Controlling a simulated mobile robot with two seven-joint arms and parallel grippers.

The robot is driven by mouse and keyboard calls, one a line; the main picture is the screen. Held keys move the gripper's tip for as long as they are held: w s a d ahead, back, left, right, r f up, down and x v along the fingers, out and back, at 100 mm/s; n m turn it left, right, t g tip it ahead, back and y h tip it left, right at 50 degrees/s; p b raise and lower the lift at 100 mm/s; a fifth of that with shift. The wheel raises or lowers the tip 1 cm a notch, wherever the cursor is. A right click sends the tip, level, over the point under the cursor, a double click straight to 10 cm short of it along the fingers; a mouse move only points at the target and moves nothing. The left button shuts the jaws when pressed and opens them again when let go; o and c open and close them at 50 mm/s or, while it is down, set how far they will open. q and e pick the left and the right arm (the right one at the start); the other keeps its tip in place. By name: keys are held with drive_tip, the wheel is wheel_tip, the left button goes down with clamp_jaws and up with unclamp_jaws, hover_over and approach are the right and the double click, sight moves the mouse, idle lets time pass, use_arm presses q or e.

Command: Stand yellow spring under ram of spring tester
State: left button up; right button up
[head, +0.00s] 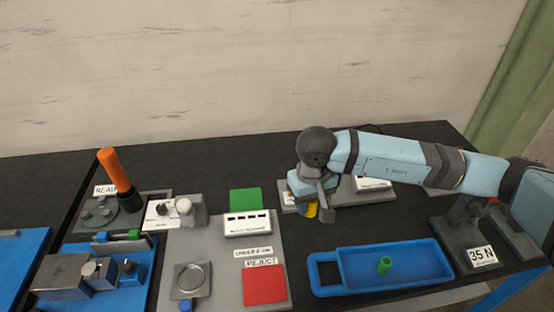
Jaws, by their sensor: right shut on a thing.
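The yellow spring (312,210) shows just below my right gripper (313,205), small and mostly hidden by it. The gripper is shut on the spring, above a low grey device (343,197) with white labels. The gripper and arm hide much of that device, so I cannot tell whether the spring touches it. A dark grey stand (462,232) labelled "35 N" is at the right, its upper part behind my right arm. I cannot tell for sure which of these is the spring tester, and no ram shows clearly. My left gripper is not in view.
A blue tray (328,291) holding a green spring (384,265) lies in front of the gripper. Left are a grey board with a green square (245,200) and a red square (264,285), an upright orange handle (114,170) and a blue fixture (136,290). A wall stands behind.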

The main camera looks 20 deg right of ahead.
drive_tip(key=shift+w+d+f+m+b, duration=0.2)
drive_tip(key=shift+d+f+m+b, duration=0.1)
drive_tip(key=shift+m, duration=0.2)
drive_tip(key=w+d+f+m+b, duration=0.1)
drive_tip(key=w+d+m+b, duration=0.3)
drive_tip(key=m, duration=0.5)
drive_tip(key=m+b, duration=1.5)
drive_tip(key=m, duration=1.5)
hover_over(349, 212)
wheel_tip(349, 212, down, 14)
drive_tip(key=shift+s+f+b, duration=0.1)
drive_tip(key=shift+f+b, duration=0.1)
drive_tip(key=shift+b, duration=0.45)
drive_tip(key=shift+f, duration=2.65)
use_arm(q)
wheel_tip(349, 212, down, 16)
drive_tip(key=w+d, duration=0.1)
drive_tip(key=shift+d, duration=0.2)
drive_tip(key=shift+b, duration=0.3)
